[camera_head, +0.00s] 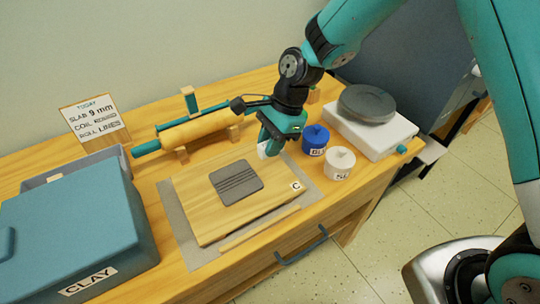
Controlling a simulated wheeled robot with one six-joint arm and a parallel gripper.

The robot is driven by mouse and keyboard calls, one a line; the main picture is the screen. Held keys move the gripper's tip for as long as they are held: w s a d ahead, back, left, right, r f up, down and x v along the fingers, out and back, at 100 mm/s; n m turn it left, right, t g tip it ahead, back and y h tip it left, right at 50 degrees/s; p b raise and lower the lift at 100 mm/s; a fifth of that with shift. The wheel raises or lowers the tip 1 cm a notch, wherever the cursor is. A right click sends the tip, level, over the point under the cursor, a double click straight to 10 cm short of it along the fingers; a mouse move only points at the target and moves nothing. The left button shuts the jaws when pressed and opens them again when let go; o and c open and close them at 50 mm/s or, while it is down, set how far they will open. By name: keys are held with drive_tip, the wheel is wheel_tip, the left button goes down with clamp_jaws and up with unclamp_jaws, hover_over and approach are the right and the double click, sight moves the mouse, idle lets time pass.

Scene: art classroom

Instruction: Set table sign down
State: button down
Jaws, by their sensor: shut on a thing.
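My gripper (272,145) is low over the back right part of the wooden board, left of the blue jar. It is shut on a small white thing (263,151), mostly hidden by the fingers; I cannot tell what it is. A sign with a wooden frame (94,120), reading "TODAY SLAB 9 mm" and more lines, stands upright at the back left of the table, well apart from my gripper. A small white label marked C (296,186) is at the right edge of the board.
The wooden board (215,222) bears a grey grooved slab (236,182). A teal clay box (75,235) stands left, a rolling pin (200,130) behind. A blue jar (315,140), a white jar (339,163) and a white stand with a grey disc (370,140) are right.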

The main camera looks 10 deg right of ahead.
sight(270, 166)
drive_tip(key=shift+f, duration=2.25)
drive_tip(key=shift+f, duration=0.1)
drive_tip(key=c, duration=1)
unclamp_jaws()
drive_tip(key=v, duration=1.2)
drive_tip(key=s+d+r+n, duration=0.1)
drive_tip(key=s+r+n, duration=0.3)
drive_tip(key=s+n, duration=0.3)
drive_tip(key=s+d+r+n+t, duration=0.1)
drive_tip(key=s+r+n, duration=0.3)
drive_tip(key=s+n, duration=0.2)
drive_tip(key=s+d+r+n, duration=0.1)
drive_tip(key=s+r+n, duration=0.3)
drive_tip(key=s+n, duration=0.3)
drive_tip(key=shift+s+d+r+n+t, duration=0.1)
drive_tip(key=shift+s+d+n+t, duration=0.1)
drive_tip(key=shift+s, duration=0.5)
drive_tip(key=shift+s+d+n+t, duration=0.1)
drive_tip(key=shift+s+d+t, duration=0.1)
drive_tip(key=shift+s, duration=0.45)
